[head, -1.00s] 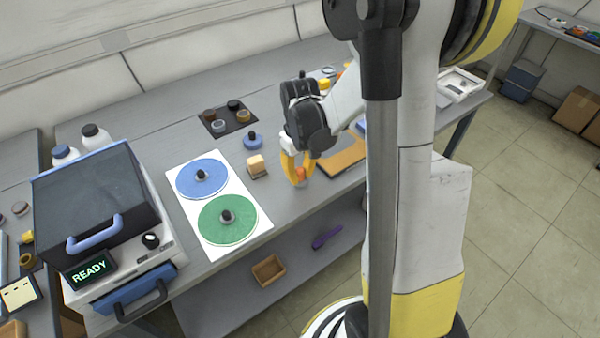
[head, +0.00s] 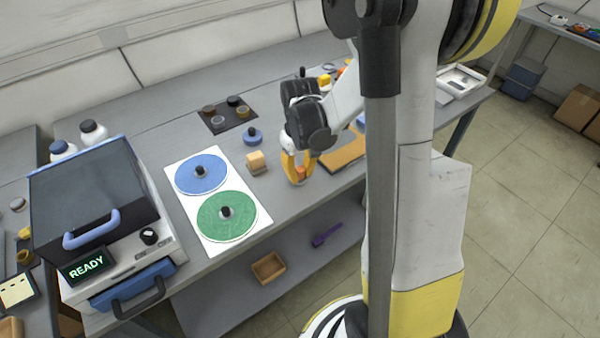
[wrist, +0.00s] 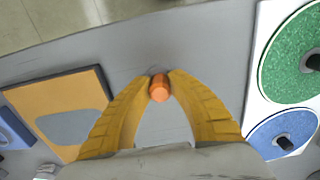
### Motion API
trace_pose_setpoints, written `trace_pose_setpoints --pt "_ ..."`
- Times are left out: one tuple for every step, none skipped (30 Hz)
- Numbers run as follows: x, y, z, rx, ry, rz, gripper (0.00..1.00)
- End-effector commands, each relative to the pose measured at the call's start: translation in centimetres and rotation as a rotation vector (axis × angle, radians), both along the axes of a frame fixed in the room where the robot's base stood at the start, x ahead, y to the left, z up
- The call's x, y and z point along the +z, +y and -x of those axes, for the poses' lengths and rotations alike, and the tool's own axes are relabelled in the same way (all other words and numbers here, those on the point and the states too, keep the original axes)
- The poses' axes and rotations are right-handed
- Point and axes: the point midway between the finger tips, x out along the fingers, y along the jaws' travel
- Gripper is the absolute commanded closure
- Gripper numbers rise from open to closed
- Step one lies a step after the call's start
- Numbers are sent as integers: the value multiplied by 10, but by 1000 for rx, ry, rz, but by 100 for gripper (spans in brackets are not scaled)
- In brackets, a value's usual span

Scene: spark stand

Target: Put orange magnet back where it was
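The orange magnet (wrist: 159,88) is a small orange cylinder between my fingertips in the wrist view, with a fingertip against each side. It also shows as a small orange spot in the head view (head: 300,174). My gripper (wrist: 160,78), with yellow fingers, is shut on it, low over the grey bench near its front edge. It also shows in the head view (head: 299,180). I cannot tell whether the magnet touches the bench.
A white sheet with a blue disc (head: 202,173) and a green disc (head: 227,216) lies left of my gripper. A wooden block (head: 257,162) and a blue knobbed piece (head: 253,136) stand nearby. An orange-tan board (wrist: 62,112) lies on the other side. A machine reading READY (head: 95,215) stands far left.

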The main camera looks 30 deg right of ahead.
Motion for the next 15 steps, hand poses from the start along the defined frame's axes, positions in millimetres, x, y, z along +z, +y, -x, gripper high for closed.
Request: trace_pose_setpoints --pt "0 0 0 0 0 0 67" --pt "0 0 0 0 0 0 58" --pt "0 0 0 0 0 0 56" --pt "0 0 0 0 0 0 56" --pt "0 0 0 0 0 0 56" --pt "0 0 0 0 0 0 56" --pt "0 0 0 0 0 0 56" --pt "0 0 0 0 0 0 56" --pt "0 0 0 0 0 0 56" --pt "0 0 0 0 0 0 56" --pt "1 0 0 0 0 0 56" --pt "2 0 0 0 0 0 56" --pt "4 0 0 0 0 0 56" --pt "6 0 0 0 0 0 56" --pt "11 0 0 0 0 0 56"
